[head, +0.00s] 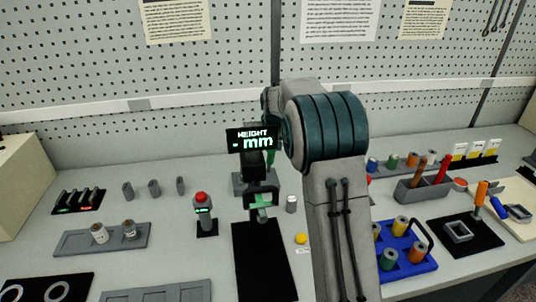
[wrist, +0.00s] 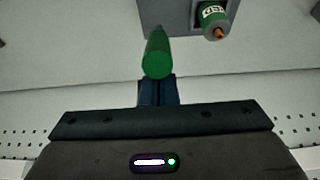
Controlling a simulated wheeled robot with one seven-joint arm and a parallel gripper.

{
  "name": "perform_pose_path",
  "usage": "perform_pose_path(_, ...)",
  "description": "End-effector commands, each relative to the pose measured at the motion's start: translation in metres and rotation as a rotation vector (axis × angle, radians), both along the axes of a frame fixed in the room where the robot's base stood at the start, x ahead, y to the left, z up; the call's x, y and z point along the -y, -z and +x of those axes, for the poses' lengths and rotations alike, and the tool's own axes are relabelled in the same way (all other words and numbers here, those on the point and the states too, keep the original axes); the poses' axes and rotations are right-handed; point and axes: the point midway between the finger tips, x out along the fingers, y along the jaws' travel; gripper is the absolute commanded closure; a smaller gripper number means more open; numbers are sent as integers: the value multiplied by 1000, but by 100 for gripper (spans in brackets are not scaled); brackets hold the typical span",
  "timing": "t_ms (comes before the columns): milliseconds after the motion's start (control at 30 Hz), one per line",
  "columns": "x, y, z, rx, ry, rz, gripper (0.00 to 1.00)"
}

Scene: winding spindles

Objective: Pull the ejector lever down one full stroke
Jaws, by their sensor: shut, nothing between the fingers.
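In the wrist view, a green rounded grip (wrist: 157,55), which looks like the ejector lever's handle, lies just past my fingertips. My gripper (wrist: 157,88) is shut, its dark blue fingers together with nothing between them. The fingertips overlap the near end of the grip in the picture; I cannot tell whether they touch it. The grip's far end reaches a grey fixture (wrist: 180,15).
A green lettered spool (wrist: 212,18) sits beside the grip on the fixture. In the head view, a height gauge display (head: 252,140) stands left of my arm, with a red-topped device (head: 202,208) farther left. A blue tray (head: 418,264) of spools stands right.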

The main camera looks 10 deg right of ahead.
Motion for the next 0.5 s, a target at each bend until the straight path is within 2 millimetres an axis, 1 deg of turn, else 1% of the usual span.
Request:
perform_pose_path(33, 0, 3, -2, 0, 0, 0, 100)
perform_pose_path(133, 0, 2, -5, 0, 0, 0, 100)
perform_pose_path(500, 0, 3, -7, -1, 0, 0, 100)
